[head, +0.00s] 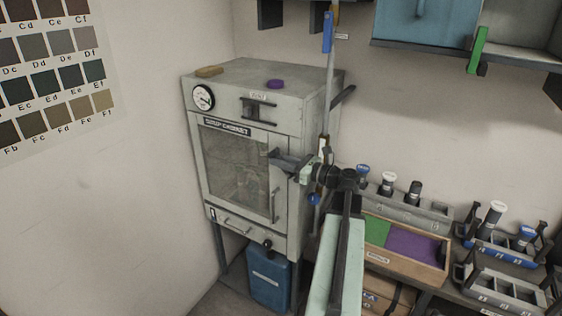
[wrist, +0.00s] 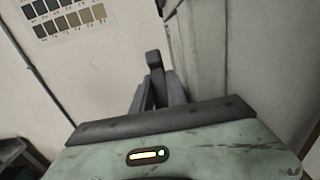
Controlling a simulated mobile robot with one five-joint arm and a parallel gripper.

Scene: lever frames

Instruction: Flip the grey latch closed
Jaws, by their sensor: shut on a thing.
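A grey cabinet (head: 285,92) with a windowed door (head: 235,170) stands in the corner in the head view. The door looks shut or nearly so. My gripper (head: 280,158) is at the upper right edge of the door. In the wrist view my gripper (wrist: 158,98) has its fingers close together around a dark grey upright piece (wrist: 154,62), which looks like the latch. It stands beside a pale vertical cabinet edge. In the head view the latch is hidden by my gripper, and its exact angle cannot be told.
A vertical door handle (head: 275,204) is just below my gripper. A gauge (head: 203,97) and a dark fitting (head: 258,109) are on the cabinet front. A blue canister (head: 269,280) stands underneath. To the right are a wooden tray (head: 408,262) and racks (head: 506,290).

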